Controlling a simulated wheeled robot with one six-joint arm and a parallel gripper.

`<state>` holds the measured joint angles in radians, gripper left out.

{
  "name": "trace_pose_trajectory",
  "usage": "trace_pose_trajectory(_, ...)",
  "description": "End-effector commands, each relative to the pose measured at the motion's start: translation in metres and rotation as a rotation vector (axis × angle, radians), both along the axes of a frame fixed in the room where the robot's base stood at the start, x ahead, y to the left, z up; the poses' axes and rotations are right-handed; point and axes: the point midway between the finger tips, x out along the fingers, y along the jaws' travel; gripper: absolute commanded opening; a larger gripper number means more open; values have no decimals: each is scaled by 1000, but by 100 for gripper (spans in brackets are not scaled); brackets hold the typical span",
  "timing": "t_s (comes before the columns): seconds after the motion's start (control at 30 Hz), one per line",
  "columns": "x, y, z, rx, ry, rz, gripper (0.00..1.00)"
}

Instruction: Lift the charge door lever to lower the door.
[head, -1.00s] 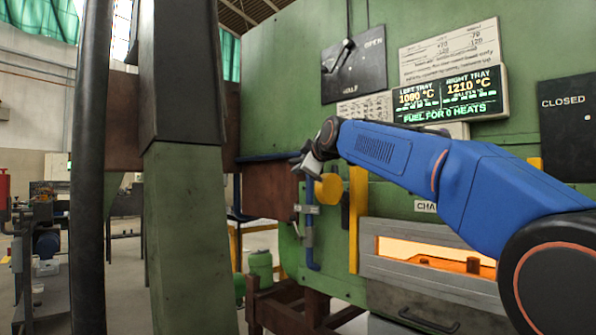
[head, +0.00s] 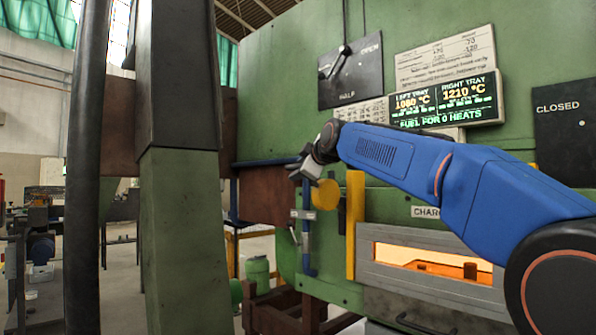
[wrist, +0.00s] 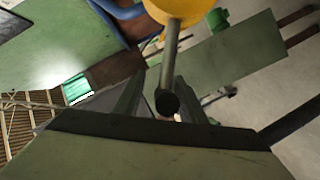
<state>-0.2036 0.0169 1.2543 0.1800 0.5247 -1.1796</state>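The charge door (head: 430,288) is in the head view at lower right, with a glowing orange opening showing at it. A round yellow hub (head: 325,194) is on the furnace's left end. In the wrist view the yellow hub (wrist: 180,8) carries a grey rod (wrist: 170,55) ending in a black knob (wrist: 168,103); this looks like the lever. My gripper (head: 304,172) is beside the hub, with its fingers apart. In the wrist view the knob lies between the fingers of my gripper (wrist: 160,90); I cannot tell whether they touch it.
A thick green post (head: 182,230) and a dark hose (head: 88,150) stand at left. A black panel marked OPEN (head: 362,85) bears another lever, and a display (head: 445,103) is beside it. A blue pipe (head: 308,250) runs below the gripper. A yellow upright (head: 355,225) stands beside the door.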

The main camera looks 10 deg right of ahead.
Motion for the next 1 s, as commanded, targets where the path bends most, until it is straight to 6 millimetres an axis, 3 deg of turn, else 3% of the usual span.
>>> trace_pose_trajectory(0.7,-125,-39,30,1,-3,-2,37)
trace_pose_trajectory(1.0,-149,-47,35,1,-1,-1,37)
